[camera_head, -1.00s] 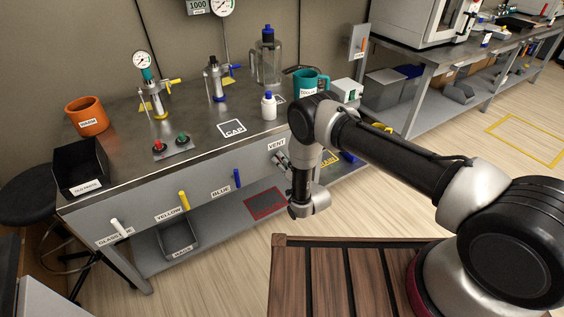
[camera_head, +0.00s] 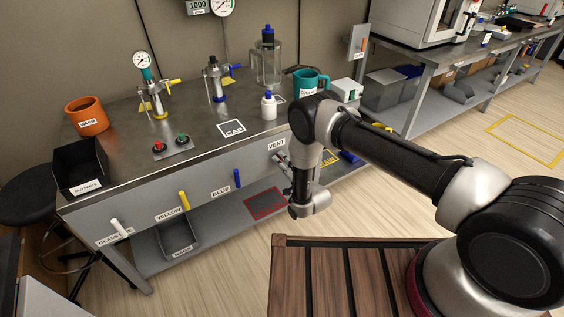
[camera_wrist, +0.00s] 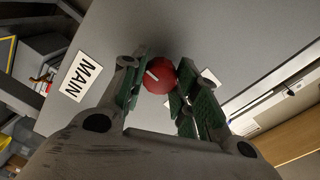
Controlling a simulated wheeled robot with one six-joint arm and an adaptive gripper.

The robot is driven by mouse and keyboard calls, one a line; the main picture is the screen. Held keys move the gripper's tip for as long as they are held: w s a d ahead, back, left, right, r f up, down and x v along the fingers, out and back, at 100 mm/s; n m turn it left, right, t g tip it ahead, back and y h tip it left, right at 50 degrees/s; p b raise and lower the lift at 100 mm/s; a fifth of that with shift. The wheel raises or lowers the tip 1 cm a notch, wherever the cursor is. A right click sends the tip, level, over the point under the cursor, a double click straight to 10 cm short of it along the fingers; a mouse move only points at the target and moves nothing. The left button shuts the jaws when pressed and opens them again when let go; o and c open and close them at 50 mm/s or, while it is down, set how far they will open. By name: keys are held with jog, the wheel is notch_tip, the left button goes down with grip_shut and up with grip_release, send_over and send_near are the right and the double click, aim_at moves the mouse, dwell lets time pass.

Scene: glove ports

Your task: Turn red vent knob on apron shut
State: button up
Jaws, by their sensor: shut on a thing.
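A round red knob (camera_wrist: 160,76) with a white pointer mark sits on the grey apron between my fingertips in the wrist view. My gripper (camera_wrist: 158,85) is shut on the knob, its green-padded fingers on either side. The pointer mark slants in this view. In the head view my gripper (camera_head: 283,160) is at the apron (camera_head: 205,188) just below the VENT label (camera_head: 277,144). The knob is hidden there behind my gripper and wrist.
A MAIN label (camera_wrist: 83,76) is left of the knob in the wrist view. White, yellow (camera_head: 184,201) and blue (camera_head: 237,178) handles stick out along the apron in the head view. A lower shelf with a red-outlined mat (camera_head: 266,204) lies below.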

jog(key=o, duration=1)
jog(key=shift+o, duration=0.2)
jog(key=v, duration=1.2)
